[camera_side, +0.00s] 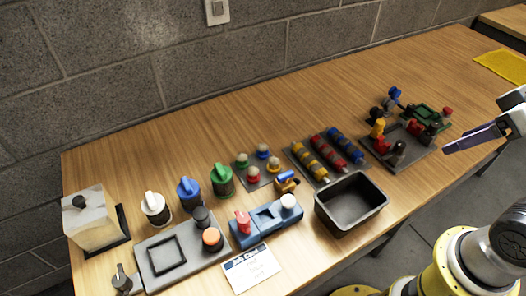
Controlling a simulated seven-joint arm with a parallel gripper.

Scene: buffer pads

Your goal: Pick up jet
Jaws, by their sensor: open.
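My gripper (473,138) is at the right edge, above the table and right of the dark tray with several small parts. Its fingers point left, and nothing shows between them. I cannot tell for certain which thing is the jet. Candidates are among the small red, yellow, blue and green parts on the dark tray (372,150) at the right. My gripper is apart from all of these.
An empty black bin (349,203) stands at the front. A rack (290,152) holds yellow, red and blue rolls. The table's back is clear.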

